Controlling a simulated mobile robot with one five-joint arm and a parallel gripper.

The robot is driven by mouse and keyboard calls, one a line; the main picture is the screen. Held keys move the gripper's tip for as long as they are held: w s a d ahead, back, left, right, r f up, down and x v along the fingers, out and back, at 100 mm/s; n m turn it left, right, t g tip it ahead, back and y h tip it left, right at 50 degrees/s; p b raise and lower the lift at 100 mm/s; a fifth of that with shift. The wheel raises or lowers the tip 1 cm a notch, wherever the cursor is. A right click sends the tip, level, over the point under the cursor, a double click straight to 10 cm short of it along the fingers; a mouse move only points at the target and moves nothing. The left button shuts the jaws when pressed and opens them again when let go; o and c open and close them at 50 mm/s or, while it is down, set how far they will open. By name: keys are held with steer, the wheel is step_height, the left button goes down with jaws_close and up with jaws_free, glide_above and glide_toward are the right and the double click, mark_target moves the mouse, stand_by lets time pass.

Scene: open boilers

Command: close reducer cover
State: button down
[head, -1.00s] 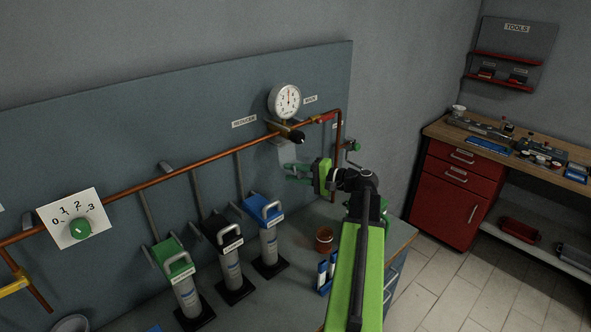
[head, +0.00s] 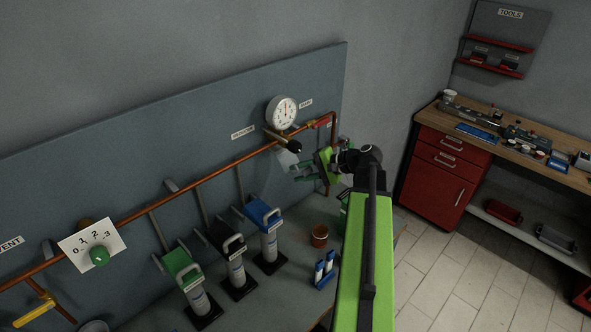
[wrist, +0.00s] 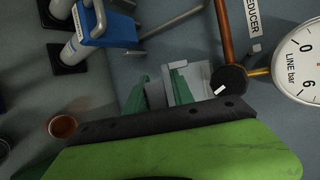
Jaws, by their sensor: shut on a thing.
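The reducer sits on the copper pipe below the round gauge (head: 282,112), with a black knob (head: 294,148) sticking out. A pale grey cover plate (head: 286,160) hangs below the knob. In the wrist view, the pale cover (wrist: 183,88) lies beside the black knob (wrist: 230,79), at the green fingers. My gripper (head: 300,171) is at the cover, just below and right of the knob. In the wrist view my gripper (wrist: 158,92) has its fingers shut on the cover. The exact grip is partly hidden by the gripper body.
Several pumps with handles, one with a blue top (head: 262,214), stand left of the arm. A brown cup (head: 320,236) and a blue rack (head: 325,270) are on the bench below. A green dial (head: 99,256) is at left. The red cabinet (head: 436,180) stands right, beyond open floor.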

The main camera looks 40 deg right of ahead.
steer(key=shift+s+d+r+p, duration=0.15)
steer(key=shift+s+r+p, duration=0.25)
steer(key=shift+r+p, duration=0.3)
steer(key=shift+r, duration=0.1)
stand_by(0.7)
steer(key=c, duration=1.5)
jaws_free()
steer(key=shift+o, duration=1.2)
steer(key=shift+s+r, duration=0.2)
steer(key=shift+s, duration=0.2)
steer(key=shift+w+f, duration=0.1)
steer(key=shift+w, duration=0.2)
steer(key=p+v, duration=0.8)
steer(key=v, duration=0.9)
steer(key=shift+s+d, duration=0.15)
steer(key=shift+s, duration=0.05)
